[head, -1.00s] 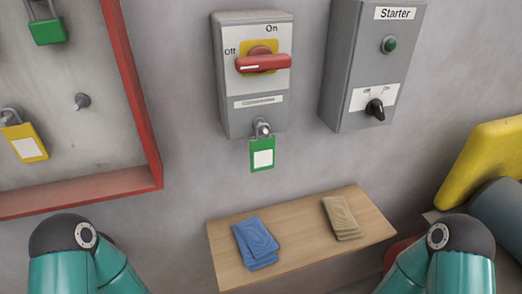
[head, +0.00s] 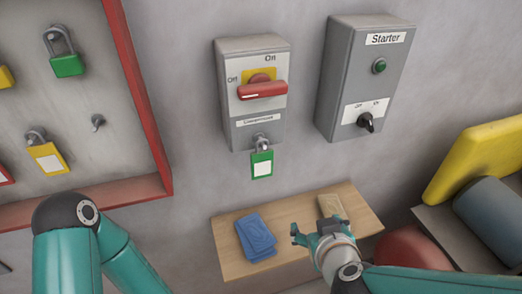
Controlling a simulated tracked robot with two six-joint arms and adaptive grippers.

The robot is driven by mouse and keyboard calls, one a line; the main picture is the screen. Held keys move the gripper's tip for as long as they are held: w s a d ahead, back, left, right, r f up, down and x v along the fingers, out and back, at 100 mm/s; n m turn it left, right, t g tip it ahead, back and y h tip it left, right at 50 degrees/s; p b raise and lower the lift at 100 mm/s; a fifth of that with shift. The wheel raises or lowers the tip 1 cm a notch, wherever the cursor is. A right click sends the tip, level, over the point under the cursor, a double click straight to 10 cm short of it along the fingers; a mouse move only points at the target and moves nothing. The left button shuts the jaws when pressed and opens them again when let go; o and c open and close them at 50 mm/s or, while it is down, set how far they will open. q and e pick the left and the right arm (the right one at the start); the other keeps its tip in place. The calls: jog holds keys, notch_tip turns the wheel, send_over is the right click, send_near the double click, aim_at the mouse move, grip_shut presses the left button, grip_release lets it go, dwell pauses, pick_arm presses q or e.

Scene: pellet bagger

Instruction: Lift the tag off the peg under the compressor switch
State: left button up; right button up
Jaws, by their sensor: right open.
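The compressor switch (head: 252,110) is a grey box on the wall with a red handle (head: 262,92) lying about level; its small label is blurred. A metal peg (head: 261,142) sits at its lower edge. A green tag (head: 262,165) with a white panel hangs from this peg. My right gripper (head: 312,230) is open and empty, over the wooden shelf, below and to the right of the tag and apart from it. My left arm shows at the lower left, but its gripper is out of view.
A starter box (head: 348,95) is on the wall to the right. The wooden shelf (head: 285,208) holds blue folded cloths (head: 256,236) and tan ones (head: 332,206). A red-framed board (head: 160,130) with padlocks and tags is at left. A yellow object (head: 480,160) stands at right.

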jog(key=s+a+r+n+t+y+p, duration=0.1)
jog(key=s+a+r+y, duration=0.15)
jog(key=r, duration=0.45)
jog(key=s+a+r+t+y+p, duration=0.1)
jog(key=s+a+r, duration=0.1)
jog(key=a+r, duration=0.35)
jog(key=b, duration=0.4)
send_near(263, 165)
jog(key=x, duration=0.4)
jog(key=shift+w+f, duration=0.1)
jog(key=shift+f, duration=0.4)
jog(key=shift+r+b+x, duration=0.15)
jog(key=shift+r+x, duration=0.05)
jog(key=shift+x, duration=1.35)
jog(key=shift+r+b+x, duration=0.15)
jog(key=shift+x, duration=1.45)
pick_arm(q)
jog(key=shift+f, duration=0.65)
pick_arm(e)
jog(key=shift+a, duration=0.1)
jog(key=c, duration=1.1)
